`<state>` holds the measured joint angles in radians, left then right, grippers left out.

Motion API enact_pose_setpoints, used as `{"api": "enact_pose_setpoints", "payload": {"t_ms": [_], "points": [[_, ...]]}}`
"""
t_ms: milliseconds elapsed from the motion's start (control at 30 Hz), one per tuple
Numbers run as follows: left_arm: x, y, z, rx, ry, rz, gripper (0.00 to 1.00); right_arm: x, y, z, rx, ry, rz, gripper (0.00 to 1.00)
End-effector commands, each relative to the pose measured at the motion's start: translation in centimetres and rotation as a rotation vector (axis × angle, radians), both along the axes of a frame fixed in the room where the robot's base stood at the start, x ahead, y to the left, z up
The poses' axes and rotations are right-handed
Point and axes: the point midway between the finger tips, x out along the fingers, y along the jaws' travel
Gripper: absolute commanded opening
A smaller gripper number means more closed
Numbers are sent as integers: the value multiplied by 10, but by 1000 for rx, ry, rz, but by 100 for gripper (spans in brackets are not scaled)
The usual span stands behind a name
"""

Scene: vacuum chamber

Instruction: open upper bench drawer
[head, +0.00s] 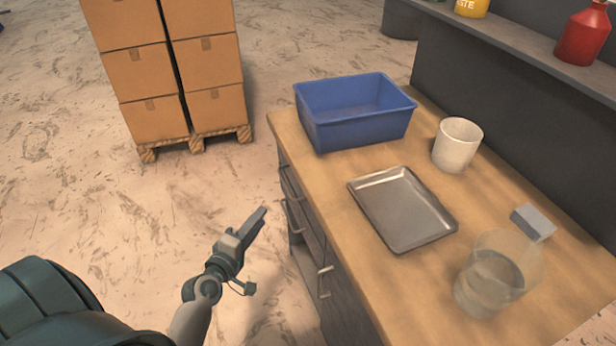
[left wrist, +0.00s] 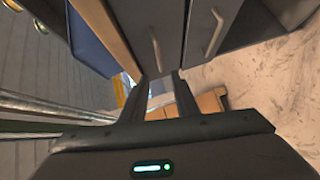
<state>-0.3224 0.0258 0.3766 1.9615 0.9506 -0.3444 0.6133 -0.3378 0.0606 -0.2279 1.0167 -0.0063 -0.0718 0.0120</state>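The wooden-topped bench (head: 330,200) stands at the right in the head view, its grey drawer front facing left. Its front bears several bar handles. In the left wrist view the upper drawer (left wrist: 145,20) lies beside the wooden edge, with its upright handle (left wrist: 155,48) just beyond my fingertips. A second drawer (left wrist: 203,18) with its own handle (left wrist: 213,32) lies to the right. My left gripper (head: 264,211) is in front of the drawers, apart from the front in the head view. In the left wrist view its fingers (left wrist: 161,78) are spread and empty. My right gripper is not in view.
On the bench top are a blue bin (head: 345,128), a metal tray (head: 402,215), a white cup (head: 457,145), a glass beaker (head: 490,283) and a small grey block (head: 533,222). Stacked cartons (head: 140,75) stand on a pallet at the back left. Floor left of the bench is clear.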

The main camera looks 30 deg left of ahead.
Motion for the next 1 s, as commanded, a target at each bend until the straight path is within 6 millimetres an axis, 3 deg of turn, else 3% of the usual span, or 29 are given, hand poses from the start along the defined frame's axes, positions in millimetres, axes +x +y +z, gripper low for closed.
{"api": "enact_pose_setpoints", "payload": {"t_ms": [567, 767, 1000], "points": [[10, 1, 1, -3, -4, 1, 28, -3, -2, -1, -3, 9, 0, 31], [32, 3, -2, -2, -4, 0, 28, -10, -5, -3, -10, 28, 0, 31], [73, 7, -8, -3, -4, 0, 28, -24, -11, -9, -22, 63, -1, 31]]}}
